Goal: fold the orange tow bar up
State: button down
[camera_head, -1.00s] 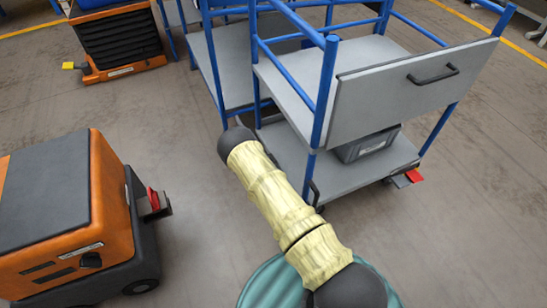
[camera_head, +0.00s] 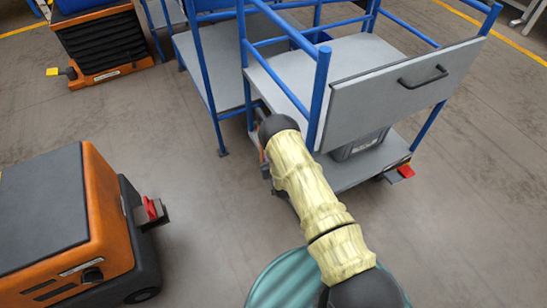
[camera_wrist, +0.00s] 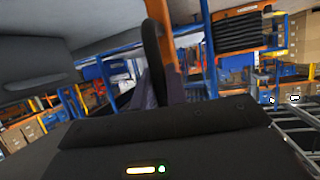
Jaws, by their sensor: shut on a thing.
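The orange tow bar (camera_wrist: 168,55) stands nearly upright in the wrist view, beside a dark rounded piece. In the head view only a short orange part of it (camera_head: 262,142) shows at the trolley's near left corner, beside my dark wrist. My gripper (camera_wrist: 160,75) is shut on the tow bar; its dark fingers are partly hidden behind its own housing. In the head view my gripper (camera_head: 266,172) is mostly hidden by my arm. The blue-framed grey trolley (camera_head: 400,95) stands just right of it. The bar's lower end is hidden.
A grey bin (camera_head: 358,146) sits on the trolley's lower deck. Another blue-framed trolley (camera_head: 212,62) stands behind it. An orange tug (camera_head: 75,225) with a red hitch is at left, and another orange machine (camera_head: 100,42) is farther back. Open floor lies between them.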

jog(key=shift+w+d, duration=0.1)
jog(key=shift+d, duration=0.1)
jog(key=c, duration=1.4)
grip_release()
jog(key=shift+s+r, duration=0.15)
jog(key=shift+s, duration=0.25)
jog(key=p+v, duration=0.4)
jog(key=v, duration=1.2)
jog(key=shift+s, duration=0.45)
jog(key=shift+w, duration=0.15)
